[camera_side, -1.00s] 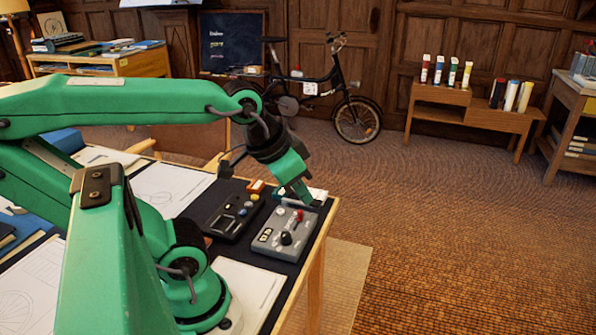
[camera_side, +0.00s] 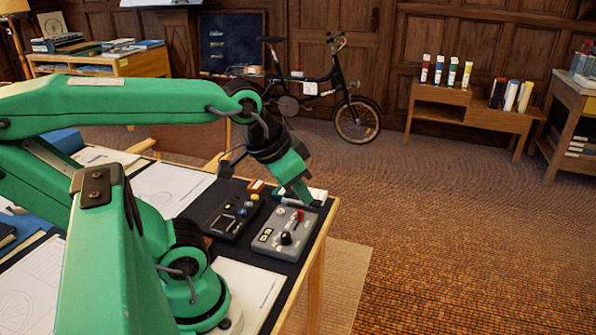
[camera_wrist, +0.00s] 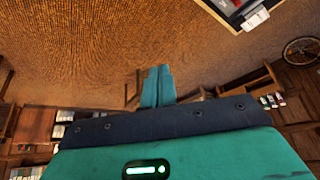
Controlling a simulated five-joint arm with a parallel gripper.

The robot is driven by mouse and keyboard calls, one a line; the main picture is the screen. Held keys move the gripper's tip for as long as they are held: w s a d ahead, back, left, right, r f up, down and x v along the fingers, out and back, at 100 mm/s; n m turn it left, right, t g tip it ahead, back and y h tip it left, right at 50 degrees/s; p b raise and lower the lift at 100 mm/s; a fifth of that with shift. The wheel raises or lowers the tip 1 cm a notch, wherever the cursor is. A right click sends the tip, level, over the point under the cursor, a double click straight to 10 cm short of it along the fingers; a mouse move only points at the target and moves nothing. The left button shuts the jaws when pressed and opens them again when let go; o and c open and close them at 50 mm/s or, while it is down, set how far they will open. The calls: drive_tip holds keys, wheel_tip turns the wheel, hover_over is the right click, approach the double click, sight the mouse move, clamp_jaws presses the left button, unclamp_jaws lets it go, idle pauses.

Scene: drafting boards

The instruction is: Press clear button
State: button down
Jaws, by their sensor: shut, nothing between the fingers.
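My gripper (camera_side: 312,200) hangs over the far right part of the desk, above the back edge of the grey control box (camera_side: 268,247). In the wrist view its two green fingers (camera_wrist: 156,72) are together and hold nothing. The grey box carries a red-tipped lever, a black knob and small pale and dark parts. A black control box (camera_side: 228,222) to its left has a yellow button, a blue part and small knobs. I cannot read which control is marked clear. I cannot tell whether the fingertips touch anything.
Both boxes sit on a dark mat (camera_side: 284,285) on the wooden desk. White drawing sheets (camera_side: 247,292) lie nearby. Small orange and white items stand behind the boxes. The desk's right edge is close to the grey box, with open floor (camera_side: 450,250) beyond.

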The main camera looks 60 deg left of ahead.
idle(0.4)
drive_tip(key=m+g, duration=0.6)
drive_tip(key=m, duration=0.3)
hover_over(281, 211)
wheel_tip(281, 211, down, 7)
drive_tip(key=shift+f, duration=0.1)
wheel_tip(281, 211, down, 14)
drive_tip(key=shift+r, duration=0.1)
idle(0.7)
